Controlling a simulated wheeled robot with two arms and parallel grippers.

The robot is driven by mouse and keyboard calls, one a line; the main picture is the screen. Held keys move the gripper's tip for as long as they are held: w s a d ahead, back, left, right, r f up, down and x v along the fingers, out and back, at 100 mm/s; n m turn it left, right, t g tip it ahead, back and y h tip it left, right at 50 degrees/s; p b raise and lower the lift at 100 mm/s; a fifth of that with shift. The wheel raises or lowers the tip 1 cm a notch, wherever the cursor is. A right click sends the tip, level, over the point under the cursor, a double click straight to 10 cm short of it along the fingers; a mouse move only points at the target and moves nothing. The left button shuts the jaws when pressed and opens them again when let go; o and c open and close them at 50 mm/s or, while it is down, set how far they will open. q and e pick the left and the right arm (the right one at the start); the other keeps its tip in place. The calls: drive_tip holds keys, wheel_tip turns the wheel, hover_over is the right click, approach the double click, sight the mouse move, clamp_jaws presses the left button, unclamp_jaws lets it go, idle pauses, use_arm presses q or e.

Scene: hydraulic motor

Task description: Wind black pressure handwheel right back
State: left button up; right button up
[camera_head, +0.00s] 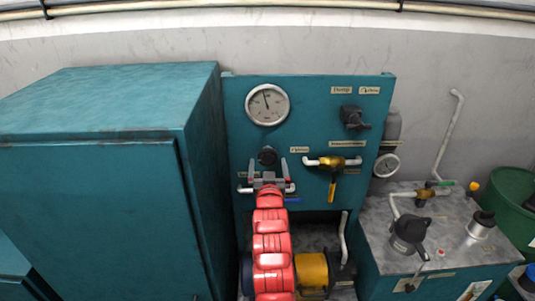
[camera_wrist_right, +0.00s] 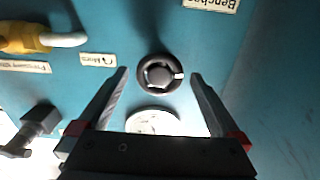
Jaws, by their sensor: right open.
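The black pressure handwheel (camera_head: 267,156) is a small round knob on the teal panel, below the large gauge. In the right wrist view the handwheel (camera_wrist_right: 159,76) shows a dark ring, a grey hub and a white mark at its right side. My right gripper (camera_head: 268,168) is open in front of the panel, just below the handwheel in the head view. In the right wrist view the fingers of my right gripper (camera_wrist_right: 160,77) stand apart on either side of the handwheel, with clear gaps. I cannot tell the depth left to the panel. My left gripper is not in view.
A round gauge (camera_head: 267,104) is above the handwheel. A brass valve with a yellow lever (camera_head: 332,188) is to its right, and a black switch (camera_head: 353,117) is higher up. A teal cabinet (camera_head: 100,190) stands forward at left. A tank top (camera_head: 440,240) with fittings is at right.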

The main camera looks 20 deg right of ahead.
sight(268, 160)
drive_tip(key=shift+p+x, duration=0.45)
drive_tip(key=shift+x, duration=1.45)
drive_tip(key=shift+s, duration=0.1)
drive_tip(key=c, duration=1.2)
